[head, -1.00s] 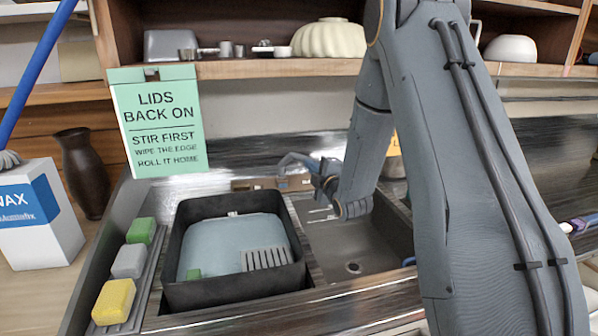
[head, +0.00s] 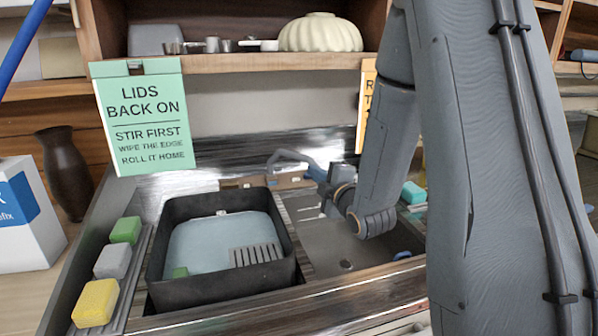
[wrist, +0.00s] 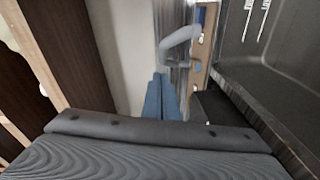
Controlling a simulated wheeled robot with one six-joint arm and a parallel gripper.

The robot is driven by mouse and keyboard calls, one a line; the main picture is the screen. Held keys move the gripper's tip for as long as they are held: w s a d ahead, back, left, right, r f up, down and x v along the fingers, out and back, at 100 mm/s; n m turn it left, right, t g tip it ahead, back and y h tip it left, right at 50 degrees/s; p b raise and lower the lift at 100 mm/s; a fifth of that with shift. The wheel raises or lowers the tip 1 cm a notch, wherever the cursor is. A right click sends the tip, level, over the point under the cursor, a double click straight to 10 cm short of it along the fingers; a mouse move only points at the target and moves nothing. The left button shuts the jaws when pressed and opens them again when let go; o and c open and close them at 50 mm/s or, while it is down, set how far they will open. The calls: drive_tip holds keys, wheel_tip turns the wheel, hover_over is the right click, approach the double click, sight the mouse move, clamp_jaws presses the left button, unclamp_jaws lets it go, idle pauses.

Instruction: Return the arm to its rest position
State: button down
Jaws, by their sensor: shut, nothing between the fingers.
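My arm (head: 385,150) hangs down from the upper right in the head view, its wrist low over the sink (head: 335,245). My gripper (wrist: 161,98) shows in the wrist view as two blue-grey fingers lying together, shut and empty. A grey curved tap (wrist: 180,42) is just past the fingertips in that view. In the head view the tap (head: 292,158) is behind the sink, close to my wrist. The arm hides part of the sink and the counter on the right.
A black basin (head: 170,292) stands left of the sink. Green (head: 126,230), grey (head: 112,261) and yellow (head: 95,303) sponges lie on its left. A green sign (head: 143,118) hangs from the shelf (head: 235,64). A dark vase (head: 64,172) and white box (head: 28,225) stand left.

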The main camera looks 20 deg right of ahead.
drive_tip(key=s+a+f+m+g+h, duration=0.2)
drive_tip(key=s+f+m+g, duration=0.6)
drive_tip(key=f+m, duration=0.1)
drive_tip(key=s+a+f+m+g, duration=0.1)
drive_tip(key=s+m+g, duration=0.1)
drive_tip(key=s, duration=0.4)
drive_tip(key=s+a+m+g, duration=0.2)
drive_tip(key=s+m+g, duration=0.1)
drive_tip(key=s, duration=0.4)
drive_tip(key=s+a+f+m+g, duration=0.1)
drive_tip(key=s+a+m+g, duration=0.1)
drive_tip(key=s, duration=0.4)
drive_tip(key=shift+s+f+m+g, duration=0.3)
drive_tip(key=shift+s+m+g, duration=0.1)
drive_tip(key=shift+g, duration=0.2)
drive_tip(key=shift+s+a, duration=0.15)
drive_tip(key=shift+s, duration=0.1)
idle(0.5)
